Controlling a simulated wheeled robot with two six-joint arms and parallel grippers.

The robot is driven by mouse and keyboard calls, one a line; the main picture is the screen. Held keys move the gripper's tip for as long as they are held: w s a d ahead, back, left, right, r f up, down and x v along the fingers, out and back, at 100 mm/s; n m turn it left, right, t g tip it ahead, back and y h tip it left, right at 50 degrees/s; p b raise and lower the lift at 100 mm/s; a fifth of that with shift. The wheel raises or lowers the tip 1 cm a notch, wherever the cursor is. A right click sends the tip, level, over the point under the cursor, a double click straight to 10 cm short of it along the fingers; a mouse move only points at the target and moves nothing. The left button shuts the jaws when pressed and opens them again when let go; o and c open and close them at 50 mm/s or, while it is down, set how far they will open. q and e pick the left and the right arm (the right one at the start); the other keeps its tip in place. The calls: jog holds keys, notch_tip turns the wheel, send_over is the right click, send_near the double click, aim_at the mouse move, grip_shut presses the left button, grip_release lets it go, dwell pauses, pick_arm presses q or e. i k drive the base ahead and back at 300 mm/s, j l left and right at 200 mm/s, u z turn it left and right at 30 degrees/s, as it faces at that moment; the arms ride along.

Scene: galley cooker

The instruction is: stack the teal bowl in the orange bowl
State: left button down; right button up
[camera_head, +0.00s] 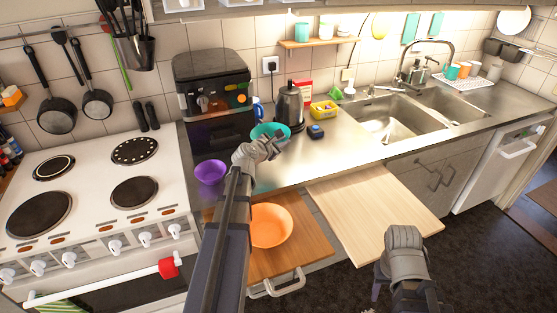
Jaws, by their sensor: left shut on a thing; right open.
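The teal bowl (270,130) is on the far side of my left gripper (268,146), above the steel counter near the kettle. My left gripper is shut on it, and the fingers hide part of its near side. The orange bowl (271,226) sits upright on a pulled-out brown wooden board (313,240), nearer to me and lower than the teal bowl. It looks empty, and my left arm covers its left edge. My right gripper (404,238) is over the front edge of the pale wooden board, away from both bowls; its fingers are hard to make out.
A purple bowl (210,172) stands on the counter left of my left gripper. A black kettle (289,106), a yellow basket (323,110) and a small blue item (316,131) stand behind. The pale pulled-out board (365,205) is bare. The cooker (100,190) is at left.

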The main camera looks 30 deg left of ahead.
aim_at(266, 235)
jog(key=k+l+u, duration=0.1)
jog(key=u, duration=0.25)
jog(key=k+u, duration=0.15)
jog(key=u, duration=0.2)
jog(key=k+u, duration=0.15)
jog(key=u, duration=0.2)
